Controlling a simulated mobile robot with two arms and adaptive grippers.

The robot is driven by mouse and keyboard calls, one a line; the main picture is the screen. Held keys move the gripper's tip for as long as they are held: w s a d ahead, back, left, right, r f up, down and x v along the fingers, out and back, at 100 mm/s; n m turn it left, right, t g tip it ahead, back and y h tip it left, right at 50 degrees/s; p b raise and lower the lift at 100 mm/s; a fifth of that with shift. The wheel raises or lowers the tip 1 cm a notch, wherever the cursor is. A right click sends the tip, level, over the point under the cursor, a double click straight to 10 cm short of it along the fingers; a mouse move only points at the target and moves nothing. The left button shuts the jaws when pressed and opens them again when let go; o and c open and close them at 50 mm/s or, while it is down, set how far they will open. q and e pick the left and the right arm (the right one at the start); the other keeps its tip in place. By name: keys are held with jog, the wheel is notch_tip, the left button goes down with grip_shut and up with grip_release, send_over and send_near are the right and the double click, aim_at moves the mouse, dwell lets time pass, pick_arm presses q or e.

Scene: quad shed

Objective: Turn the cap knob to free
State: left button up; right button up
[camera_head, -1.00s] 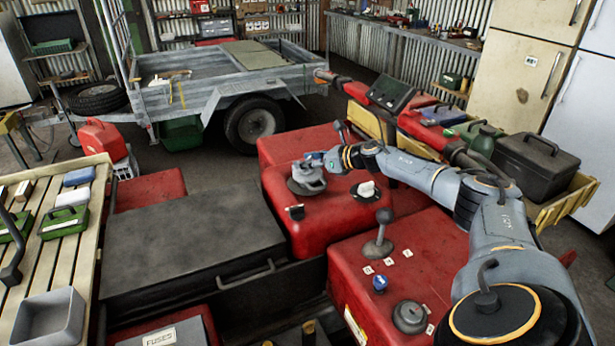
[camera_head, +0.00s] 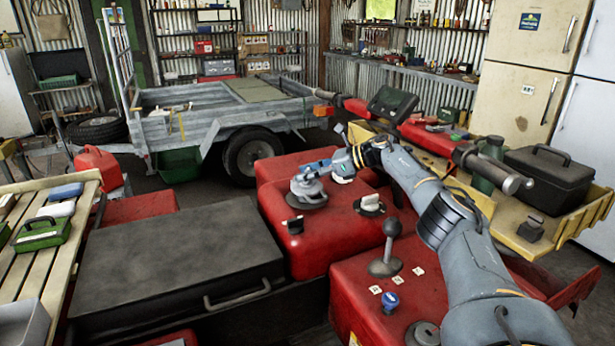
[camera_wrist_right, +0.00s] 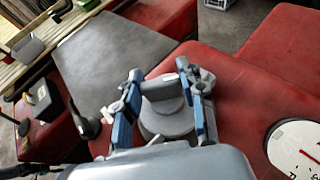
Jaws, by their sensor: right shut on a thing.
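The cap knob (camera_head: 309,201) is a round grey cap on top of the red tank housing. In the right wrist view the cap knob (camera_wrist_right: 163,97) has a raised grip and sits between two blue-sided fingers. My right gripper (camera_head: 312,174) is at the cap, shut on its raised grip; in the right wrist view my gripper (camera_wrist_right: 166,84) has one finger on each side of it. The fingers and arm hide part of the cap, and I cannot read its turn angle. My left gripper is not in view.
A white-topped dial (camera_head: 370,204) sits right of the cap. A lever (camera_head: 388,245) and a blue knob (camera_head: 390,301) stand on the nearer red housing. A dark flat lid (camera_head: 180,265) lies left. A toolbox (camera_head: 553,181) stands in the yellow tray at right.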

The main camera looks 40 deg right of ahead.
jog(key=o, duration=1.2)
jog(key=v, duration=0.7)
jog(key=shift+s, duration=0.15)
jog(key=shift+d, duration=0.15)
